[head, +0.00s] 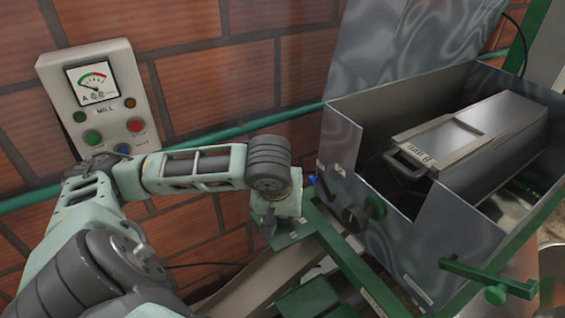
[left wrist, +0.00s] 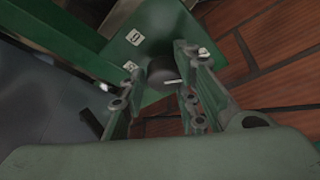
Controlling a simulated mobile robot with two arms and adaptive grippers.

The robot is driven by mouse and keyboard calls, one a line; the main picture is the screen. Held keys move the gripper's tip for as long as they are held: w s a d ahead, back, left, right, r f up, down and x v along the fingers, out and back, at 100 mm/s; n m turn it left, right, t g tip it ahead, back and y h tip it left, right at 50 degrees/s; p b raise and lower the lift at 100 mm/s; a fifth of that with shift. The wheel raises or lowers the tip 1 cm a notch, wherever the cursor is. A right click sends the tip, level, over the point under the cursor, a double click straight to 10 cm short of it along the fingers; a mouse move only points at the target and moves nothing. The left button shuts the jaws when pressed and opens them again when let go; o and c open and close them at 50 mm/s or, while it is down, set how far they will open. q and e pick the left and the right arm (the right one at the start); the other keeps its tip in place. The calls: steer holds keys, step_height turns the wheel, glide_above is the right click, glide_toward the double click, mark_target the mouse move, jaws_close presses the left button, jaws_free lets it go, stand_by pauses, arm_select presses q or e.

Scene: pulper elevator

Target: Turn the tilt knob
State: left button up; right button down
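A dark round knob (left wrist: 160,68) with a white pointer line sits on a green plate (left wrist: 125,45) with small white number labels in the left wrist view; I take it for the tilt knob. My left gripper (left wrist: 160,72) is open, with one finger on each side of the knob. I cannot tell whether the fingers touch it. In the head view my left gripper (head: 272,218) points down at the green plate (head: 288,240) beside the metal machine and hides the knob. My right gripper is not in view.
A metal hopper (head: 400,240) holding a grey box with a handle (head: 480,130) stands right of my gripper. A control panel (head: 100,100) hangs on the brick wall at left. A green pipe (head: 225,133) runs along the wall.

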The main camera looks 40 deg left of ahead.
arm_select(q)
steer(key=shift+o, duration=1.2)
steer(key=shift+w+d+r, duration=0.1)
steer(key=shift+w+d, duration=0.1)
steer(key=shift+s+a, duration=0.1)
steer(key=shift+a, duration=0.05)
steer(key=v, duration=1.2)
